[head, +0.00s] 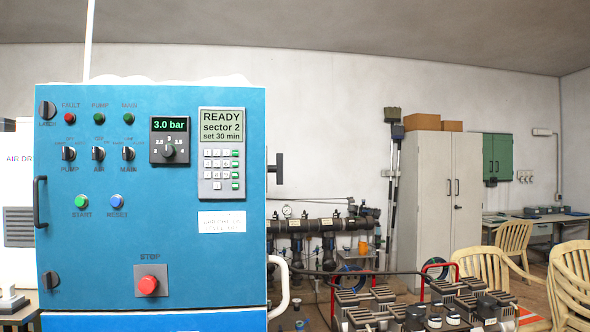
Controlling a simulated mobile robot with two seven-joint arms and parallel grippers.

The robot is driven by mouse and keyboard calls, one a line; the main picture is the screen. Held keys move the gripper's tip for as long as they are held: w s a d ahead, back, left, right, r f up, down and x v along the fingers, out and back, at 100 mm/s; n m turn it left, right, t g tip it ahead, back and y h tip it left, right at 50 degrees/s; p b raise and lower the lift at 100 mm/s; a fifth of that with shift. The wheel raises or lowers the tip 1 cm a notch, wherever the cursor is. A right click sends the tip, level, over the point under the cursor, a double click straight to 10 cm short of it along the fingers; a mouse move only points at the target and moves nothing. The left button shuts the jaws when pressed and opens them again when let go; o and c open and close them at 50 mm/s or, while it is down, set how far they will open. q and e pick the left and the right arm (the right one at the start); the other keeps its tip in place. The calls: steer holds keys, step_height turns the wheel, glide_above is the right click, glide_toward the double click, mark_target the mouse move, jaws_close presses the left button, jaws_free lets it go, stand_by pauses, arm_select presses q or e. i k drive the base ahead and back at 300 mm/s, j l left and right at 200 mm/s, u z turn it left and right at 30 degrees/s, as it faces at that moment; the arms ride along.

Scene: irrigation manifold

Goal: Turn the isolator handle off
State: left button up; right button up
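A blue control cabinet (180,250) fills the left half of the head view. A black handle (279,168), which looks like the isolator handle, sticks out from the cabinet's right side. I see it edge-on; its grip bar stands upright, and its face and any markings are hidden. The cabinet's front display (221,124) reads READY, sector 2, set 30 min. A pressure display (170,125) reads 3.0 bar. Neither my left nor my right gripper is in view.
A red stop button (148,284) and several selector knobs sit on the cabinet front. A white curved pipe (283,285) runs beside its lower right. Dark pipework (310,225) stands behind, and a valve manifold (410,310) is at lower right. Beige chairs (512,240) stand right.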

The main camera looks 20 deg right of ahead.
mark_target(278, 168)
steer(key=l+u, duration=0.1)
steer(key=l, duration=0.55)
steer(key=k+l+u, duration=0.1)
steer(key=l, duration=0.5)
steer(key=k+l+u, duration=0.1)
steer(key=l, duration=0.5)
steer(key=i+z, duration=0.25)
steer(key=i, duration=0.2)
steer(key=i+j+z, duration=0.25)
steer(key=i, duration=0.2)
steer(key=l, duration=0.1)
